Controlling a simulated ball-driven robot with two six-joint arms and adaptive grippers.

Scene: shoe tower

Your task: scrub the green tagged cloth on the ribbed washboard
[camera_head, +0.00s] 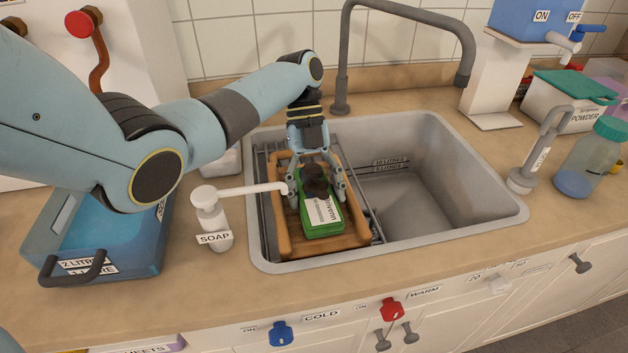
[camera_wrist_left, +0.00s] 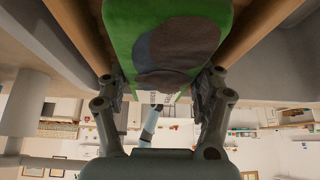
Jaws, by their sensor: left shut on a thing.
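The green cloth (camera_head: 322,231) lies on the ribbed washboard (camera_head: 281,236), which has a wooden frame and sits over the left part of the sink. A white printed tag shows on the cloth, and a dark brown patch or lump sits on its upper part. My left gripper (camera_head: 319,190) comes down from behind, with a finger at each side of the dark part, shut on the cloth. In the left wrist view the green cloth (camera_wrist_left: 122,30) with its dark patch fills the top middle, between the fingers. The board's ribs are mostly hidden. My right gripper is not in view.
A soap dispenser (camera_head: 211,222) stands left of the sink, its spout reaching to the board's left edge. A blue tub (camera_head: 120,245) stands further left. The sink basin (camera_head: 425,185) right of the board is empty. A dark faucet (camera_head: 341,60) arches behind.

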